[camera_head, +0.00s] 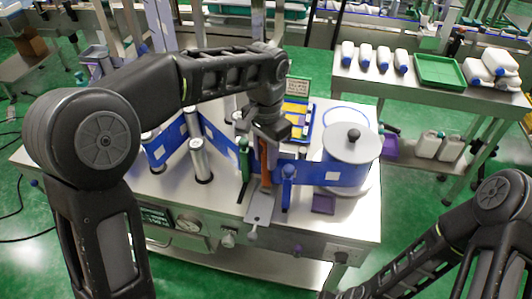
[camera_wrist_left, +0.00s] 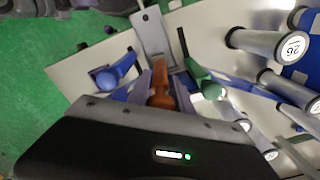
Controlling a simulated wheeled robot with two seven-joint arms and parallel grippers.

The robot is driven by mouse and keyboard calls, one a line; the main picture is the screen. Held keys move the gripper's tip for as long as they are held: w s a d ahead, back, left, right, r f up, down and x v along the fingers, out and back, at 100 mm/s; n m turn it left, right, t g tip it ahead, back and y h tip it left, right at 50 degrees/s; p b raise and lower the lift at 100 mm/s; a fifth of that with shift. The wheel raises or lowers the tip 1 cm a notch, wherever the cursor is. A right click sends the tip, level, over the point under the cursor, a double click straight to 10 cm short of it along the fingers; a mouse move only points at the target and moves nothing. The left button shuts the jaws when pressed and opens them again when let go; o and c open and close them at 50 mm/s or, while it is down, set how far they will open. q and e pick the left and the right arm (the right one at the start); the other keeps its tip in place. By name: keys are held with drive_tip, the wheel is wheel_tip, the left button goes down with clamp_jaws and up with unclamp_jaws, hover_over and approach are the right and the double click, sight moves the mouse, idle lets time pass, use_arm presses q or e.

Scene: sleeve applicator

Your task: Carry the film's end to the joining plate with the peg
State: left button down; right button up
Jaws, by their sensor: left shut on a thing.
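My left gripper (camera_head: 267,138) points down over the middle of the machine table, shut on an orange-brown peg (camera_head: 265,162). In the left wrist view the peg (camera_wrist_left: 160,88) sits between the two fingers, its upper part hidden by the gripper. The grey metal joining plate (camera_head: 261,207) lies just in front of the peg, also seen in the wrist view (camera_wrist_left: 152,32). A green clamp (camera_head: 244,160) and a blue clamp (camera_head: 288,184) stand either side. Blue film (camera_head: 318,173) runs leftward from the roll; its end near the peg is partly hidden. My right gripper is out of view.
Metal rollers (camera_head: 200,160) carrying more blue film (camera_head: 220,143) stand left of the gripper. A large grey-lidded roll (camera_head: 352,145) stands to the right, with a small purple block (camera_head: 323,204) before it. A side table (camera_head: 400,88) holds bottles and a green tray (camera_head: 439,71).

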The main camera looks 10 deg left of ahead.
use_arm(q)
drive_tip(key=shift+f, duration=0.4)
idle(0.4)
drive_tip(key=shift+c, duration=1.6)
unclamp_jaws()
drive_tip(key=shift+o, duration=1.4)
drive_tip(key=shift+r, duration=0.1)
drive_tip(key=shift+o, duration=0.2)
drive_tip(key=shift+w+r+p, duration=0.15)
drive_tip(key=shift+r+p, duration=1.1)
drive_tip(key=shift+r, duration=0.35)
drive_tip(key=shift+r+p, duration=2)
drive_tip(key=shift+r, duration=0.4)
drive_tip(key=shift+s+f, duration=0.15)
drive_tip(key=shift+s, duration=0.05)
